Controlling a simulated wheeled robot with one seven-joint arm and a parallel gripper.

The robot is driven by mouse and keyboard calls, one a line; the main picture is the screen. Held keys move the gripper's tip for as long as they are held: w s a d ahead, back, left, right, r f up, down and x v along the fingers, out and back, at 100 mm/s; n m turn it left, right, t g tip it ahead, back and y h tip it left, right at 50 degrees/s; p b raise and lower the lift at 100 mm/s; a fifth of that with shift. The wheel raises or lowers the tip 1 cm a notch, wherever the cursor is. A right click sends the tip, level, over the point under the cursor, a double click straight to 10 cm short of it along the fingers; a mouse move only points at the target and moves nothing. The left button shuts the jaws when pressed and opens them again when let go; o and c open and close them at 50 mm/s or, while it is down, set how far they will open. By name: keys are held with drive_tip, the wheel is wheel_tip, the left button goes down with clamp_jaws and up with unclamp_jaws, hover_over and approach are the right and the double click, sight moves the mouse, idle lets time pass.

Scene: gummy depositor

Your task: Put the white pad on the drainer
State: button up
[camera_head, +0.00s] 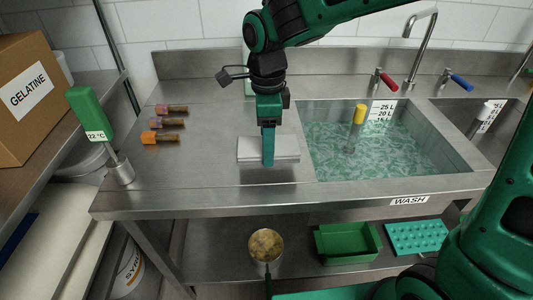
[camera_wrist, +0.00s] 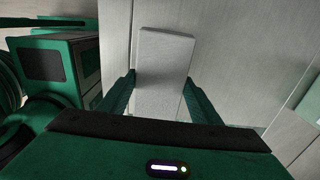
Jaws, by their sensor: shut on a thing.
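The white pad (camera_head: 286,147) is a flat pale rectangular block at the steel counter (camera_head: 215,120), just left of the wash sink. In the head view my gripper (camera_head: 268,158) points straight down, its finger in front of the pad's middle. In the wrist view the pad (camera_wrist: 163,50) lies between the two green fingers of my gripper (camera_wrist: 160,92), one at each long side. The gripper is shut on the pad. I cannot tell whether the pad rests on the counter or is slightly above it. No separate drainer rack can be made out.
The wash sink (camera_head: 310,150) holds water and a yellow-topped object (camera_head: 359,115). Several orange-brown bottles (camera_head: 165,124) lie at the counter's left. A green thermometer (camera_head: 90,115) stands at the left corner. Taps (camera_head: 418,50) rise behind. The shelf below holds a pot (camera_head: 266,246) and green trays (camera_head: 347,243).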

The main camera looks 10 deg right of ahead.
drive_tip(key=shift+f, duration=2.05)
drive_tip(key=shift+f, duration=0.1)
drive_tip(key=o, duration=1.1)
wheel_tip(320, 180, up, 12)
drive_tip(key=shift+r, duration=0.15)
